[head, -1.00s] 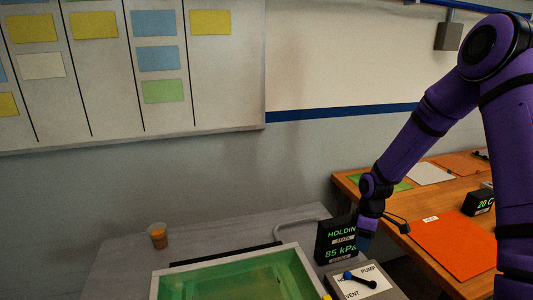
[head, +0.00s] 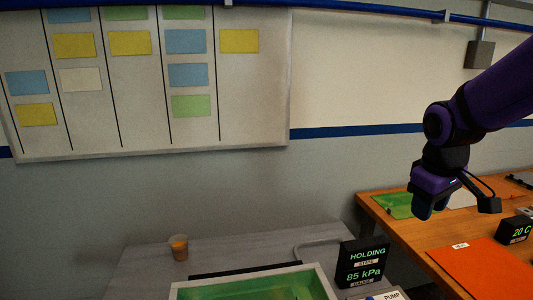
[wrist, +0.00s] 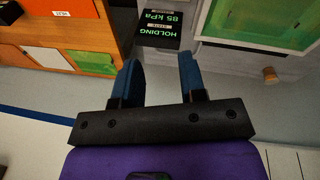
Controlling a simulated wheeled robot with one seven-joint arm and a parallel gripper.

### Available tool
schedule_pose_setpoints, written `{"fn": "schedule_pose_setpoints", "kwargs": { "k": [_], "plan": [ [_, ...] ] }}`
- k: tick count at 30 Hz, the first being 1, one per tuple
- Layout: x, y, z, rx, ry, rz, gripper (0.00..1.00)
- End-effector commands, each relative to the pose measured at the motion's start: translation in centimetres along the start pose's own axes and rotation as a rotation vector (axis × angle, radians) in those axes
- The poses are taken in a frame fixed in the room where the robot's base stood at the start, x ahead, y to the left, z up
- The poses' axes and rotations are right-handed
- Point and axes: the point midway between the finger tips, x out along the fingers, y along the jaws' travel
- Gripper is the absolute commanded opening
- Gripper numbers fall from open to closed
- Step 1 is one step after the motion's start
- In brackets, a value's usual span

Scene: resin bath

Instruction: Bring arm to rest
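My gripper (head: 423,212) hangs at the end of my purple arm at the right of the head view, raised in the air. In the wrist view its two blue fingers (wrist: 160,62) stand apart with nothing between them, so it is open and empty. It is clear of the black display (head: 362,263), which reads HOLDING and 85 kPa. The same display shows beyond the fingers in the wrist view (wrist: 158,28). The pump and vent control box (head: 388,294) is mostly cut off by the bottom edge of the head view.
The green bath tray (head: 322,281) stands on a grey bench (head: 130,272) with a cup (head: 179,247). At the right, a wooden table (head: 385,218) holds an orange sheet (head: 485,268), a green sheet (head: 396,206) and a 20 C display (head: 515,231). Wall pipes run above.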

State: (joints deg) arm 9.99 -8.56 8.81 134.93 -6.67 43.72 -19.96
Motion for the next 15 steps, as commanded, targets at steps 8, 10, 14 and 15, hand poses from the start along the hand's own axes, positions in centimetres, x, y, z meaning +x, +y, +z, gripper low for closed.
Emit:
{"fn": "schedule_pose_setpoints", "kwargs": {
  "k": [8,10,14,15],
  "plan": [
    [-6.0,-2.5,4.6,0.171,0.117,0.024,0.38],
    [-7.2,-3.2,5.8,0.213,0.146,0.022,0.38],
    [-9.0,-4.5,8.2,0.29,0.203,0.008,0.38],
    [-9.5,-4.8,8.9,0.311,0.221,0.002,0.38]
  ]
}}
